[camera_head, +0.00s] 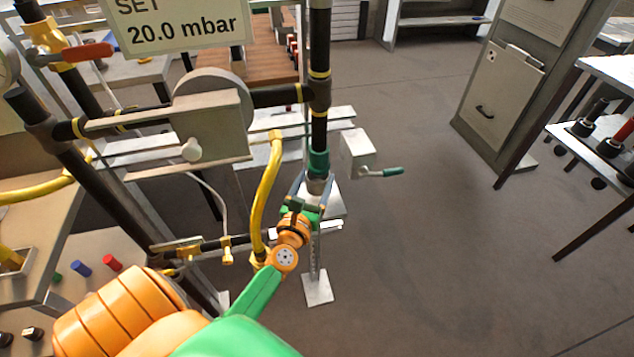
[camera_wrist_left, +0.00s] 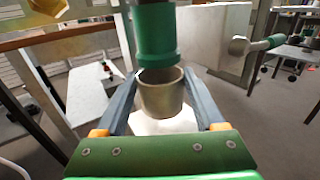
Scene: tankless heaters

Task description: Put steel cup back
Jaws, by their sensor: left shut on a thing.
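The steel cup (camera_wrist_left: 161,97) is upright between the two fingers of my left gripper (camera_wrist_left: 160,88) in the left wrist view. My left gripper (camera_head: 314,184) is shut on the cup, which also shows in the head view (camera_head: 319,186). The cup sits directly below the green collar (camera_wrist_left: 155,38) at the lower end of a black vertical pipe (camera_head: 319,110). Its rim is at or just under the collar's lower edge, and I cannot tell whether they touch. My right gripper is not in view.
A yellow hose (camera_head: 267,190) hangs close left of my left gripper. A pale box with a green-handled lever (camera_head: 378,171) is to the right of the pipe. A grey bracket box (camera_head: 185,130) and a "20.0 mbar" sign (camera_head: 180,25) are at upper left.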

